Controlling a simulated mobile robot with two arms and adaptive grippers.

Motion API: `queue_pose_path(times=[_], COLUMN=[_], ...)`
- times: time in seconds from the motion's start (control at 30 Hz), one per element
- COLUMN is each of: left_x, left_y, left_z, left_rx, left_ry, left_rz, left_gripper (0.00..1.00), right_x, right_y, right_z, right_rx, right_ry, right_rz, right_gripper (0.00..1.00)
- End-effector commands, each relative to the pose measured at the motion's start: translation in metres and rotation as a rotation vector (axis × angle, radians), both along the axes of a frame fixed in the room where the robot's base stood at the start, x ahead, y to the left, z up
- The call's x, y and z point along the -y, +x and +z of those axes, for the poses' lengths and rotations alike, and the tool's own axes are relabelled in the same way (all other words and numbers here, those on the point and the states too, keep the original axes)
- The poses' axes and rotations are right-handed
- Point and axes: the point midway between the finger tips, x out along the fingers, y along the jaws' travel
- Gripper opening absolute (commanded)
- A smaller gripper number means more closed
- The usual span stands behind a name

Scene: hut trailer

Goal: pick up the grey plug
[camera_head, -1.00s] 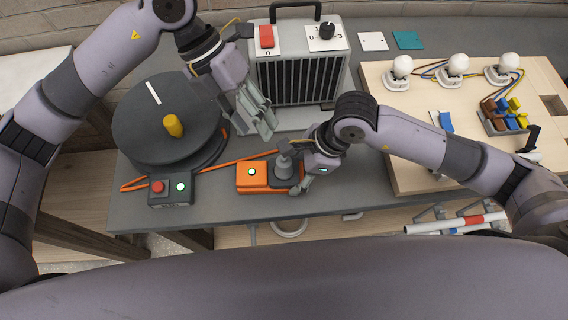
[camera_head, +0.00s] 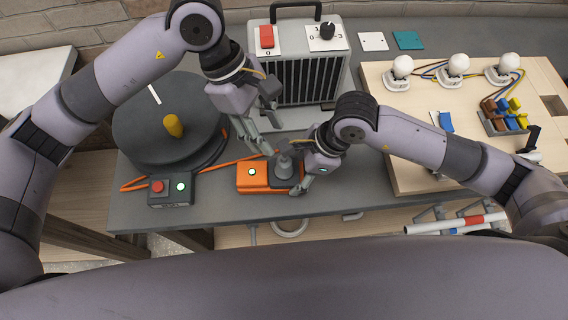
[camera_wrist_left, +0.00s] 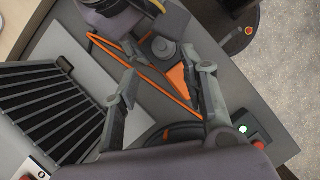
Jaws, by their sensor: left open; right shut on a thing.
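The grey plug (camera_head: 284,168) stands on the dark end of the orange box (camera_head: 252,177) at the front of the bench. The plug also shows in the left wrist view (camera_wrist_left: 163,48), beyond my left fingertips. My left gripper (camera_head: 263,149) is open and empty, just above and left of the plug. In the left wrist view its two fingers (camera_wrist_left: 167,78) are spread wide.
The grey heater (camera_head: 300,75) stands behind the grippers. A black turntable (camera_head: 140,125) with a yellow knob and a button box (camera_head: 170,190) are at left. An orange cable (camera_head: 225,163) runs along the bench. A wooden board (camera_head: 395,120) with lamps is at right.

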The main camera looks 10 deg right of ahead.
Motion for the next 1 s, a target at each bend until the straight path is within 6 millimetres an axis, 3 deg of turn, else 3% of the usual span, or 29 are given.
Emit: queue_pose_path(times=[0.2, 0.47, 0.7, 1.0], left_x=[0.013, 0.020, 0.025, 0.031], left_y=[-0.009, -0.014, -0.021, -0.024], left_z=[-0.037, -0.058, -0.091, -0.106], left_rx=[-0.004, -0.003, -0.005, -0.002], left_ry=[0.000, 0.000, 0.000, 0.000], left_rz=[-0.004, -0.002, -0.001, -0.001], left_gripper=[0.40, 0.40, 0.40, 0.40], right_x=[0.000, 0.000, 0.000, 0.000], right_y=[0.000, 0.000, 0.000, 0.000], right_z=[0.000, 0.000, 0.000, 0.000], right_rx=[0.000, 0.000, 0.000, 0.000], right_ry=[0.000, 0.000, 0.000, 0.001], right_rz=[0.000, 0.000, 0.000, 0.000], right_gripper=[0.21, 0.21, 0.21, 0.21])
